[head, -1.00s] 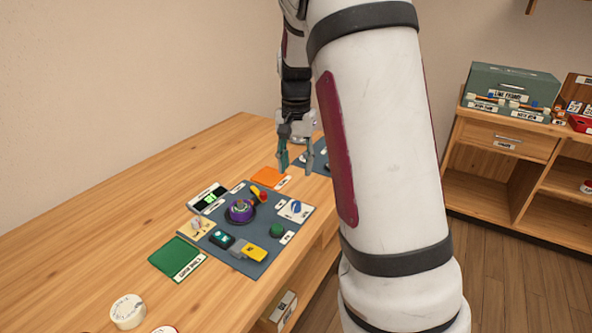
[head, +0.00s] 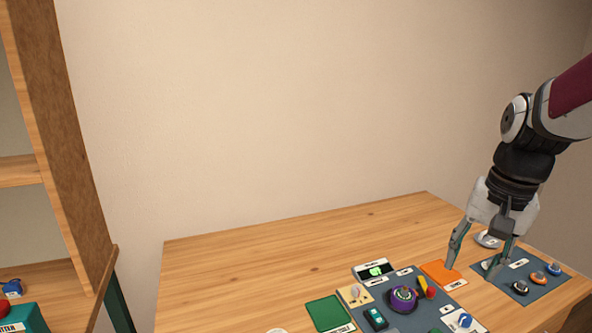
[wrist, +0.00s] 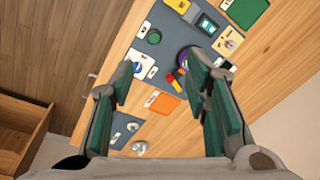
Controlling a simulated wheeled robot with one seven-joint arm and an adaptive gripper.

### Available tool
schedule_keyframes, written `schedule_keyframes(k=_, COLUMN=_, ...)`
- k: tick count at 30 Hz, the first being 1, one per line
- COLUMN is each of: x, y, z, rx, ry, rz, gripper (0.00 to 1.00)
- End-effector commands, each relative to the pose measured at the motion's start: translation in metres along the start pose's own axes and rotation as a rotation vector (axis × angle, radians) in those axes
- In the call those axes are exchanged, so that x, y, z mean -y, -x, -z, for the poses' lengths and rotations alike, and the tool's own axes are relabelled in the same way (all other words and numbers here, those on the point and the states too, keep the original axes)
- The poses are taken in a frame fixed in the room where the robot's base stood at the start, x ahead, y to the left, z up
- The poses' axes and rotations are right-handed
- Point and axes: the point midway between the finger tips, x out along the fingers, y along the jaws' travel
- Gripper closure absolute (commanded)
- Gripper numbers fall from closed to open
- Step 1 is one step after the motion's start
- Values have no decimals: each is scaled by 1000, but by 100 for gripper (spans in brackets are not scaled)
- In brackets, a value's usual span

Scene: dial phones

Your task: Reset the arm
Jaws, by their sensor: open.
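My gripper (head: 474,262) is open and empty above the right part of the wooden table (head: 250,270), near the orange square (head: 440,272). In the wrist view its two green-padded fingers (wrist: 165,105) are spread wide, with the orange square (wrist: 162,103) below between them. My arm comes in from the right edge of the head view and points down. A grey board with a purple round dial (head: 403,298) lies left of the gripper. A second grey board with several round knobs (head: 538,277) lies on its right, partly hidden by a finger.
A green square (head: 328,313) and a small display with green digits (head: 375,270) lie on the table. A wooden shelf (head: 75,140) stands at the far left with a teal box (head: 24,319). The table's back left is clear.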

Motion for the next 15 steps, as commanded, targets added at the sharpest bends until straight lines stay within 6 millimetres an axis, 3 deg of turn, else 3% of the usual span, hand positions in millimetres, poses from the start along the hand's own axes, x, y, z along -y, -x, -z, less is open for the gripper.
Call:
schedule_keyframes(k=1, x=3, y=20, z=-22, rx=-17, ry=53, rz=16, gripper=57)
schedule_keyframes(k=6, x=4, y=57, z=-86, rx=-68, ry=234, rz=43, gripper=57)
schedule_keyframes(k=15, x=-15, y=93, z=-185, rx=-177, ry=529, rz=47, gripper=57)
